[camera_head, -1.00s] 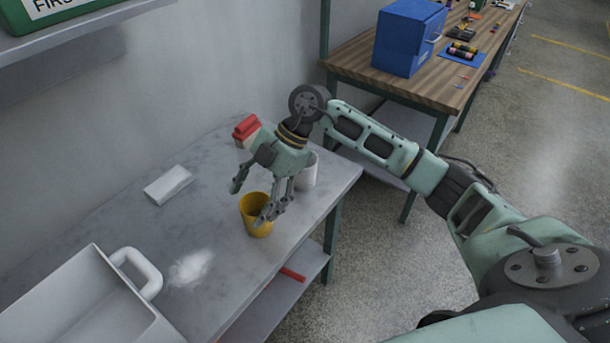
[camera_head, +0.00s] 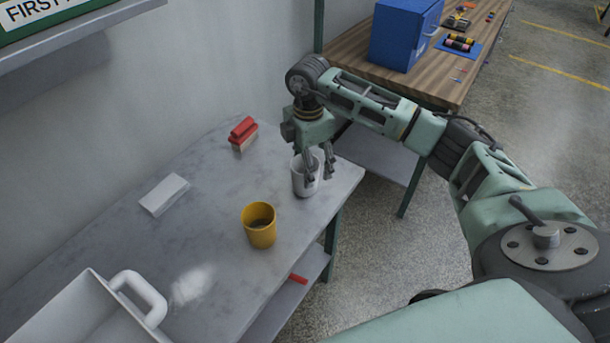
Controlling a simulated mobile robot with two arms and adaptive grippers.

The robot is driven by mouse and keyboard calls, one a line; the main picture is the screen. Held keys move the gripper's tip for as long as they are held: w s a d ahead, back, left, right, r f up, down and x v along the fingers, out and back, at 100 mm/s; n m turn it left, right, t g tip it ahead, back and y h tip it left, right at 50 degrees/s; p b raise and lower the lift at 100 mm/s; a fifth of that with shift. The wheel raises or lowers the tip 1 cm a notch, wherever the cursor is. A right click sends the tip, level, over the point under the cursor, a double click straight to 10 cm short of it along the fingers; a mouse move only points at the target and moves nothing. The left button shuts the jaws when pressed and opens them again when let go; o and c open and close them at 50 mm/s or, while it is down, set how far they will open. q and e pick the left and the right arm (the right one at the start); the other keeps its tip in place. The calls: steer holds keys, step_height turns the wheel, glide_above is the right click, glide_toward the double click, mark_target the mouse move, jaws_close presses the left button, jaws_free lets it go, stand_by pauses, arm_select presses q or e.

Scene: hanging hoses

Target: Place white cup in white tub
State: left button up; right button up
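The white cup (camera_head: 299,182) stands upright near the right end of the grey table. My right gripper (camera_head: 319,178) points down at the cup's right side, with its fingers visibly apart. One finger overlaps the cup in the picture and the other is just to its right. I cannot tell whether the fingers touch the cup. The white tub (camera_head: 62,318) with a looped handle is at the lower left, partly cut off by the picture edge. My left gripper is not in view.
A yellow cup (camera_head: 260,227) stands between the white cup and the tub. A red-topped brush (camera_head: 243,134), a white block (camera_head: 164,194) and a patch of white powder (camera_head: 193,285) are also on the table (camera_head: 205,235). A shelf hangs at the upper left.

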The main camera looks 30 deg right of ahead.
steer(key=shift+f, duration=0.35)
steer(key=shift+w+a+f, duration=0.1)
steer(key=shift+f, duration=0.15)
steer(key=f, duration=0.2)
steer(key=f+p, duration=0.1)
steer(key=f, duration=0.1)
steer(key=shift+w+a+f+p, duration=0.2)
steer(key=shift+f+p, duration=0.1)
steer(key=shift+f, duration=0.1)
steer(key=c, duration=1.3)
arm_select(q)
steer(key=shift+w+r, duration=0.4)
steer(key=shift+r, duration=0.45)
arm_select(e)
steer(key=shift+o, duration=0.2)
steer(key=shift+r, duration=0.15)
